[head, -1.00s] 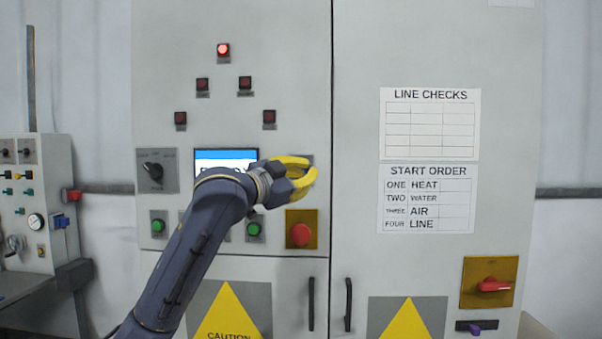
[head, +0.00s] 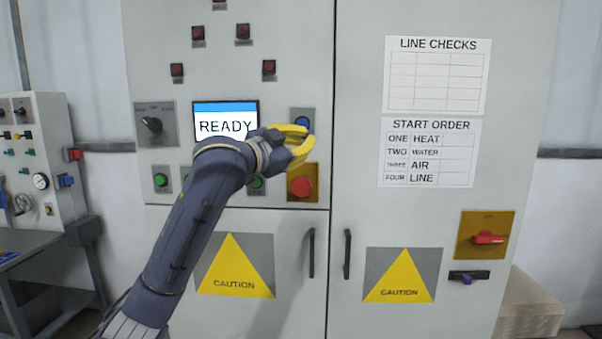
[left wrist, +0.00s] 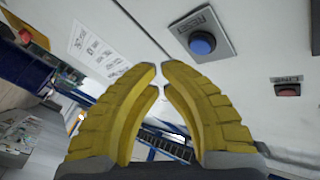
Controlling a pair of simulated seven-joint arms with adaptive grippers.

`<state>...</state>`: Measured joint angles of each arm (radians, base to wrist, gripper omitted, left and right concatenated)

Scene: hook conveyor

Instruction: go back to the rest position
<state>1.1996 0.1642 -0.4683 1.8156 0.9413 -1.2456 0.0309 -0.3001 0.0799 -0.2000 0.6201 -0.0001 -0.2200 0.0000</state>
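The gripper looks shut and empty. My left arm covers part of the lower row of buttons. My right gripper is not in view.
The screen (head: 224,126) reads READY. A red stop button (head: 300,187) sits just below my gripper, and a dark selector (head: 152,124) is at left. Door handles (head: 311,253) stick out lower down. A red switch (head: 488,238) is at right; a side panel (head: 40,150) stands at left.

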